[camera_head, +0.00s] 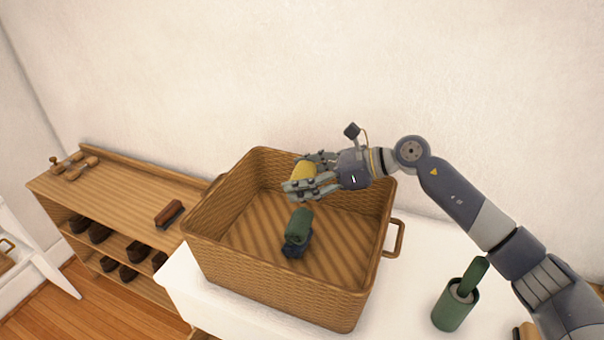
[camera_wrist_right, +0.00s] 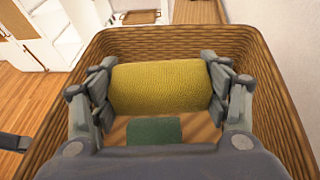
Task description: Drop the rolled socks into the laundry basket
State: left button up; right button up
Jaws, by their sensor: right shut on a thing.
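The laundry basket (camera_head: 270,289) is a brown woven box on a white surface, with a handle on its right side. My right gripper (camera_head: 308,179) is over the basket's opening, shut on a yellow rolled sock (camera_head: 302,171). The yellow roll spans the jaws in the right wrist view (camera_wrist_right: 160,87). A green rolled sock (camera_head: 299,226) and a dark blue one (camera_head: 296,247) lie inside the basket, touching each other. The green one also shows below the yellow roll in the right wrist view (camera_wrist_right: 154,131). My left gripper is not in view.
A green cup (camera_head: 452,312) with a green handle standing in it is right of the basket. A wooden shoe rack (camera_head: 130,190) with dark shoes stands at the left, a brush (camera_head: 169,214) on top. The wall is behind the basket.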

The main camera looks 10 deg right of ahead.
jog(key=o, duration=1.1)
jog(key=shift+w+f, duration=0.1)
jog(key=shift+w, duration=0.05)
